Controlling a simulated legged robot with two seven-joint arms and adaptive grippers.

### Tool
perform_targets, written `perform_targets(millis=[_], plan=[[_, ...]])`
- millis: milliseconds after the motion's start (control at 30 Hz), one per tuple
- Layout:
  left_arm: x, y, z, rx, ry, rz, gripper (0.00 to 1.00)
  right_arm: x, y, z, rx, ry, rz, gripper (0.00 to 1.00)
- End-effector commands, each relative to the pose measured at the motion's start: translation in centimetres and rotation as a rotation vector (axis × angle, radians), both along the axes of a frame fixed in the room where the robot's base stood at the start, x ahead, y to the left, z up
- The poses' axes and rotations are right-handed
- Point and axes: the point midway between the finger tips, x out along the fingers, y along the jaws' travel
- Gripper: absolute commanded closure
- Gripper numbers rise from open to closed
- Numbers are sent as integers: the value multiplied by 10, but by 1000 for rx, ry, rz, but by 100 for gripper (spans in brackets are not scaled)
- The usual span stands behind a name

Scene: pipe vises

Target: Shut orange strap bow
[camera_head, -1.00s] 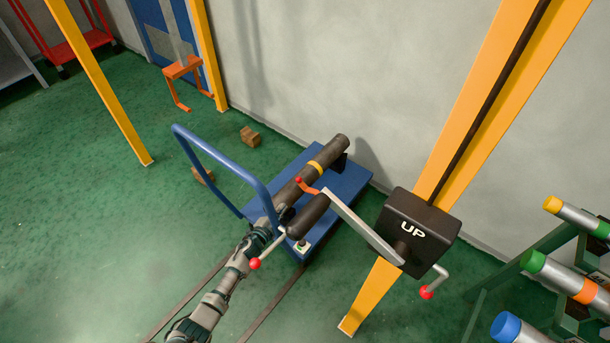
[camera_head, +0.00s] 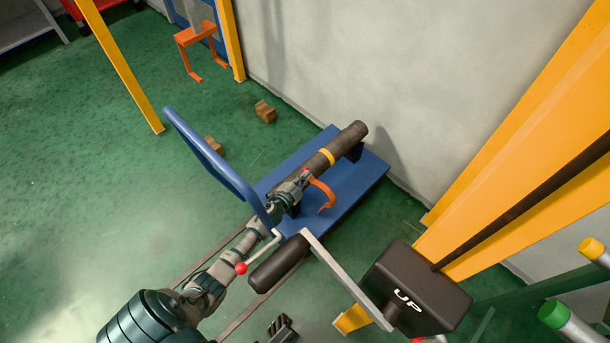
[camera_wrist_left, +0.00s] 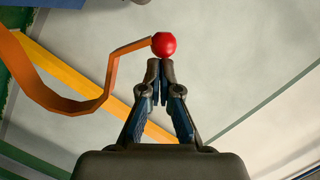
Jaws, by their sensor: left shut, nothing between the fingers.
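The orange strap bow (camera_head: 323,192) curves out on the near right side of a dark pipe (camera_head: 346,139) on a blue cart. A red ball (camera_head: 306,171) tips its upper end. In the left wrist view the bow (camera_wrist_left: 75,104) arcs at the left, and its red ball (camera_wrist_left: 164,44) is just beyond my fingertips. My left gripper (camera_head: 298,181) is shut and empty beside the ball; in the wrist view its fingertips (camera_wrist_left: 160,66) are together, at or nearly at the ball. Contact is unclear. What appears to be my right gripper (camera_head: 283,328) shows partly at the bottom edge.
The blue cart (camera_head: 362,183) has a tall blue handle (camera_head: 213,158) close to my left arm. A black box marked UP (camera_head: 418,288), with a grey arm and black grip (camera_head: 279,263), stands in front on the right. Wood blocks (camera_head: 265,112) lie on the green floor behind.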

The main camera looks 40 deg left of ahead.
Motion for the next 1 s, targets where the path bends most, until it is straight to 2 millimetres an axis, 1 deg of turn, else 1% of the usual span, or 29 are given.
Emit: perform_targets(millis=[300, 433, 600, 767, 867, 933, 1000], plan=[[1, -1, 0, 1, -1, 0, 100, -3, -1, 1, 7, -21, -1, 60], [2, -1, -1, -1, -1, -1, 100, 0, 1, 0, 5, -16, 0, 60], [2, 4, -2, -16, 1, -1, 100, 0, 1, 0, 4, -14, 0, 60], [4, 19, -7, -70, 7, -2, 100, 2, 2, 0, -1, -2, 1, 60], [5, 34, -12, -128, 12, -2, 100, 3, 2, -2, -3, 5, 1, 60], [5, 46, -19, -176, 19, -2, 100, 2, 1, -4, 0, 4, 0, 60], [6, 58, -26, -227, 23, -1, 100, -3, -1, -2, 13, -37, -3, 60]])
